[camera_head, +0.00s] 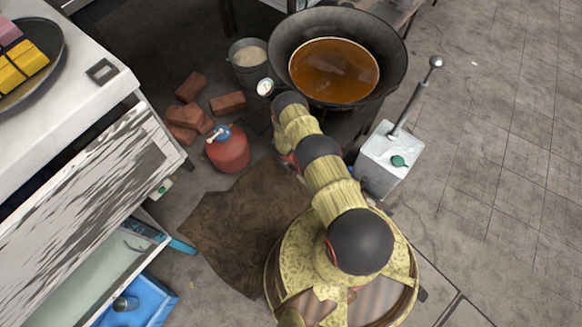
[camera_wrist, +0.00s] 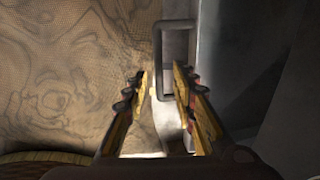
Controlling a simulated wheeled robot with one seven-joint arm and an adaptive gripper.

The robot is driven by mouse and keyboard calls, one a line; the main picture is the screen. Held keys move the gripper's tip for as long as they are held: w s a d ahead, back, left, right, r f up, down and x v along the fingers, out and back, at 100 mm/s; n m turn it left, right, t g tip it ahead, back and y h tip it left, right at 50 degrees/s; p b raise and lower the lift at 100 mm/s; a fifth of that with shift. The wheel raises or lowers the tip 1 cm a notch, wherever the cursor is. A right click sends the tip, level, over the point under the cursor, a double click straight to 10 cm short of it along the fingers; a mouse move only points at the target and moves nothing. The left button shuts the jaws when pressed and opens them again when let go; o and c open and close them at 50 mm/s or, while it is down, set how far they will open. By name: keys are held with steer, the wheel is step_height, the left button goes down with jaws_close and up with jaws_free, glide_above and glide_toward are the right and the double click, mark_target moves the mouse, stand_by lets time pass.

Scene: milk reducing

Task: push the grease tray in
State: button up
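In the wrist view, a dark grey rectangular loop handle (camera_wrist: 160,62) stands against a grey metal face, just beyond my fingertips. It looks like the grease tray's handle, but the tray body cannot be made out. My gripper (camera_wrist: 162,82) is open, its two yellow-and-dark fingers apart with no object visible between them. The handle appears ahead of the fingers; I cannot tell whether they touch it. In the head view, my arm reaches up toward the stove under the wok (camera_head: 284,48), and my gripper and the tray cannot be made out there.
A red gas canister (camera_head: 228,150), bricks (camera_head: 190,115) and a grey bucket (camera_head: 248,60) stand left of my arm. A white box with a lever (camera_head: 385,160) is close on the right. A brown cloth (camera_head: 235,225) lies on the floor. Open floor is at the far right.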

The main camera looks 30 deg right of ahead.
steer(key=c, duration=0.3)
steer(key=c, duration=0.4)
jaws_close()
stand_by(0.3)
